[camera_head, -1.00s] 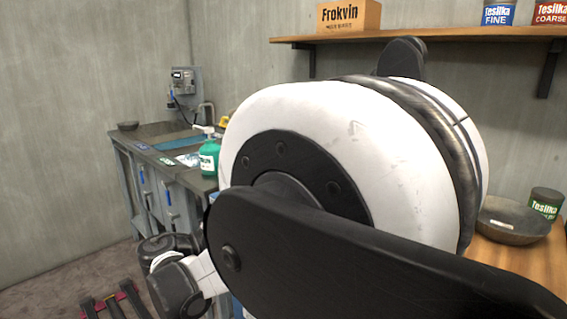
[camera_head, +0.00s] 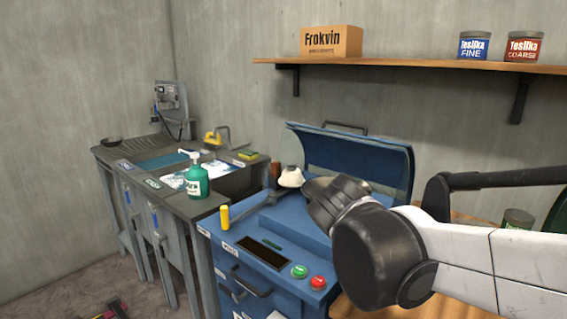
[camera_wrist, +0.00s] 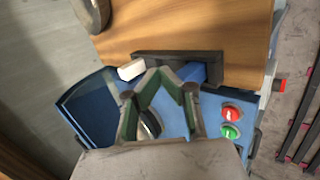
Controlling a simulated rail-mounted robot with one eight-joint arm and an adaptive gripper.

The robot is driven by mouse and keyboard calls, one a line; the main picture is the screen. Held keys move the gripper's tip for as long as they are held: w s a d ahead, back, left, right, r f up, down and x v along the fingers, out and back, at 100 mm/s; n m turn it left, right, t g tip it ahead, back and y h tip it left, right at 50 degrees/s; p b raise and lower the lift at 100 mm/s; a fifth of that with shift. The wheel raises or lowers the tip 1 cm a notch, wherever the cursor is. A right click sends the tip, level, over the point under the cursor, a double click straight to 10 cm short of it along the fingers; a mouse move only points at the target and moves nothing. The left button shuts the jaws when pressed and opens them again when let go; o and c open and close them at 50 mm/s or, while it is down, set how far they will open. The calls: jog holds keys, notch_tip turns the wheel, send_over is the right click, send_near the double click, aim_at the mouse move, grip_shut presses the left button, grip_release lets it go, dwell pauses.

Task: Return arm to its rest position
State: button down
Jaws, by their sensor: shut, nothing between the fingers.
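My gripper (camera_wrist: 163,78) shows in the wrist view with its two fingers shut and nothing between them. It is over the blue machine (camera_wrist: 82,112), near a black round part of it. In the head view my white and black arm reaches in from the right in front of the blue machine (camera_head: 262,222), whose lid (camera_head: 350,160) stands open. I cannot make out the fingertips in the head view. A green button (camera_head: 299,271) and a red button (camera_head: 318,282) are on the machine's front.
A wooden table (camera_wrist: 190,25) lies beside the machine, with a grey curved object (camera_wrist: 92,14) at its edge. A sink counter (camera_head: 215,204) with a green pump bottle (camera_head: 197,182) stands left. A shelf (camera_head: 400,66) holds a box (camera_head: 331,41) and cans.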

jog(key=s+r+m+t+y+p, duration=0.1)
jog(key=s+m+y+p, duration=0.4)
jog(key=s, duration=0.8)
jog(key=m+y, duration=0.1)
jog(key=m, duration=0.2)
jog(key=shift+d+m+p, duration=0.3)
jog(key=shift+d+m, duration=0.05)
jog(key=shift+m, duration=0.05)
